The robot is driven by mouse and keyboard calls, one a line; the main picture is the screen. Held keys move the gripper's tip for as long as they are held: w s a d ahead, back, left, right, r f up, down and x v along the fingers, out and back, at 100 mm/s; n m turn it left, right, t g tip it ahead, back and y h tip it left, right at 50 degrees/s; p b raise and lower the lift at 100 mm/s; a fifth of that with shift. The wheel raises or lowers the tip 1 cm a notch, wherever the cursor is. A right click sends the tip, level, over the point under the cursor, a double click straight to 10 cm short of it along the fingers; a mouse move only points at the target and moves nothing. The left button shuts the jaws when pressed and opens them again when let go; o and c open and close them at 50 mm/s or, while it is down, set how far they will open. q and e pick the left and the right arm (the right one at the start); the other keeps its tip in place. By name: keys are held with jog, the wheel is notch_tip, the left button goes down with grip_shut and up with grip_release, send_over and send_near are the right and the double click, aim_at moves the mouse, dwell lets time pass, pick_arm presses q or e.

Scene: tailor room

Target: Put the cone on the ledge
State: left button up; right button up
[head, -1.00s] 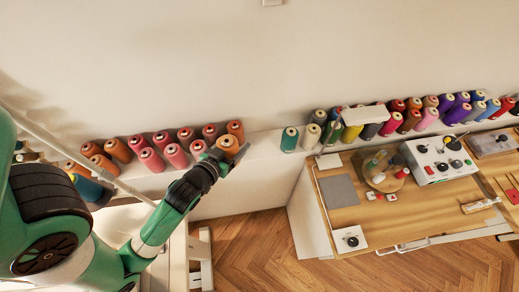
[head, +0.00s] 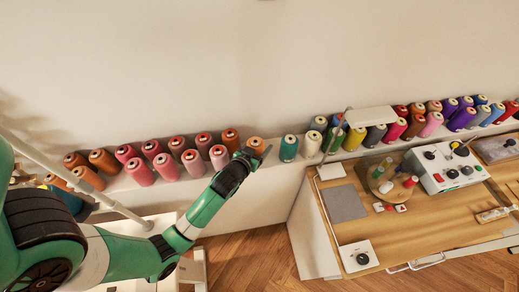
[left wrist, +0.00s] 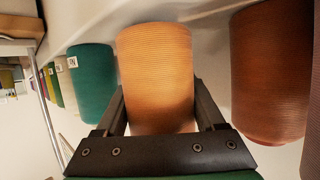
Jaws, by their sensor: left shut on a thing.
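An orange-tan cone of thread (head: 256,144) is between the jaws of my left gripper (head: 250,158). It is at the ledge (head: 250,180), right of a brown-orange cone (head: 231,139) and left of a teal cone (head: 289,148). In the left wrist view the held cone (left wrist: 157,75) looks upright, with a finger on each side. The teal cone (left wrist: 92,82) stands to its left and a brown cone (left wrist: 272,75) to its right, both apart from it. The held cone's base is hidden, so I cannot tell whether it touches the ledge. My right gripper is not in view.
Pink, red and orange cones (head: 166,167) line the ledge to the left; many colored cones (head: 440,115) line it to the right. A wooden worktable (head: 420,215) with a control box (head: 445,168) stands at the right. The wall is close behind the cones.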

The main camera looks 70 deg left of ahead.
pick_arm(q)
jog(key=shift+f, duration=0.45)
jog(key=shift+r, duration=0.1)
jog(key=o, duration=1.5)
jog(key=shift+s+d+r+p, duration=0.2)
jog(key=shift+s+d+p, duration=0.05)
jog(key=shift+p, duration=0.05)
jog(key=p+v, duration=0.2)
jog(key=v, duration=0.9)
jog(key=shift+s, duration=0.15)
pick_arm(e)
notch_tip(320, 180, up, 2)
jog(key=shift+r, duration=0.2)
pick_arm(q)
jog(key=shift+d, duration=0.1)
